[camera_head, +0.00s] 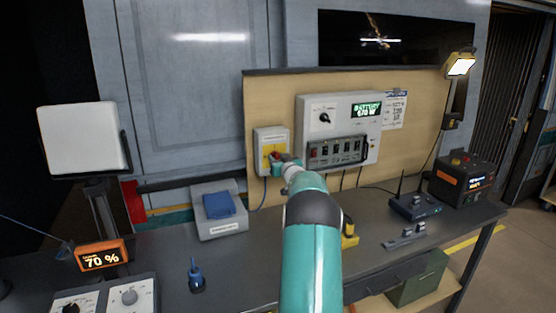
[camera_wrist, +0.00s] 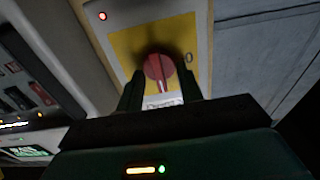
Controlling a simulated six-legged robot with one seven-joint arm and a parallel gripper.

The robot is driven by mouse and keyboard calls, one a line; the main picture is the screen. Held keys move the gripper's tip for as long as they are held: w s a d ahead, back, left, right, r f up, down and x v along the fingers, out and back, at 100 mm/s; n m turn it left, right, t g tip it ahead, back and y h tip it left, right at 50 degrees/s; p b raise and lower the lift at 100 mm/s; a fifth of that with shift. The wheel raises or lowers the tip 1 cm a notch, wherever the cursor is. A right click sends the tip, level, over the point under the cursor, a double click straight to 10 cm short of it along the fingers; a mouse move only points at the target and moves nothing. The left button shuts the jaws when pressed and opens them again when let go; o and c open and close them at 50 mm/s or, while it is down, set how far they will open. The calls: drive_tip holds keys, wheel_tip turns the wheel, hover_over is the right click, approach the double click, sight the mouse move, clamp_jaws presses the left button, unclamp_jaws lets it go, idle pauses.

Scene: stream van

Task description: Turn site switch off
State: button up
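The site switch, a red round knob (camera_wrist: 158,68) on a yellow plate (camera_wrist: 128,47), sits in a pale box (camera_head: 268,134) on the wooden backboard. In the wrist view the knob lies between my two fingertips, with its ridge roughly in line with my fingers. My gripper (camera_wrist: 160,82) is at the switch with its fingers apart, one on each side of the knob. I cannot tell whether they touch it. In the head view my gripper (camera_head: 278,162) partly covers the knob. A small red lamp (camera_wrist: 102,16) is lit on the box.
A larger grey panel (camera_head: 310,112) with a dial, green display and black switches stands close right of the switch box.

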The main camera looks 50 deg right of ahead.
drive_tip(key=c, duration=0.4)
drive_tip(key=shift+o, duration=0.2)
drive_tip(key=shift+n, duration=0.4)
drive_tip(key=n, duration=0.3)
drive_tip(key=shift+w+a, duration=0.1)
drive_tip(key=n, duration=0.9)
drive_tip(key=shift+w+a+f+n, duration=0.1)
drive_tip(key=shift+a+n, duration=0.05)
drive_tip(key=shift+n, duration=0.15)
drive_tip(key=n, duration=0.4)
drive_tip(key=shift+f+n, duration=0.1)
drive_tip(key=shift+n, duration=0.2)
